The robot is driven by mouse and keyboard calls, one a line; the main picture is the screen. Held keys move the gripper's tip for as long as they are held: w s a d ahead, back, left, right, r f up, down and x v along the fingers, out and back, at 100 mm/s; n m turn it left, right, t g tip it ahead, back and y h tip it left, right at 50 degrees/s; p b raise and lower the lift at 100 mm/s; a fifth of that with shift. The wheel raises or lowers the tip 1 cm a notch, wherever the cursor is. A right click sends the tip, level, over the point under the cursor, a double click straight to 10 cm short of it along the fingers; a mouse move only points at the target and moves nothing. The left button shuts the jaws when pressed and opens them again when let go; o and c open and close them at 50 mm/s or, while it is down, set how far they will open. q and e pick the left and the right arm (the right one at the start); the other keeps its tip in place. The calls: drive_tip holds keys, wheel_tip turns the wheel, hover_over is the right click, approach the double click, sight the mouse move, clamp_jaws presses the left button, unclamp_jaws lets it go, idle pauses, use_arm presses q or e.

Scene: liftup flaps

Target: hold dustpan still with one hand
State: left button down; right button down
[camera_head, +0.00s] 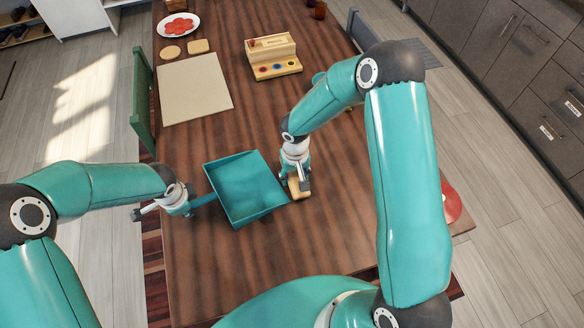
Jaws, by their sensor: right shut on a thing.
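The teal dustpan (245,188) lies on the wooden table, its open tray facing up and its short handle (205,199) pointing left. My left gripper (178,205) is at the handle end of the dustpan, near the table's left edge. Its fingers are small and partly hidden, so I cannot tell if they grip the handle. My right gripper (298,180) is just right of the dustpan, pointing down and shut on a small wooden brush-like object (299,189). The underside of that object is hidden.
A beige board (195,90), a wooden block toy (273,58) and a white plate (178,24) with red pieces lie farther back on the table (220,270). A green chair (143,100) stands at the left edge. The table front is clear.

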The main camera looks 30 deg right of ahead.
drive_tip(key=shift+s+a, duration=0.25)
drive_tip(key=shift+s, duration=0.95)
drive_tip(key=shift+w+d, duration=0.4)
drive_tip(key=shift+w, duration=1.5)
drive_tip(key=shift+w+d, duration=0.45)
drive_tip(key=shift+w, duration=1.4)
drive_tip(key=shift+w+d, duration=0.4)
drive_tip(key=shift+w, duration=1.5)
drive_tip(key=shift+w+r, duration=0.15)
drive_tip(key=shift+r, duration=1.45)
wheel_tip(320, 180, up, 5)
drive_tip(key=shift+f, duration=0.15)
use_arm(q)
drive_tip(key=c, duration=1)
unclamp_jaws()
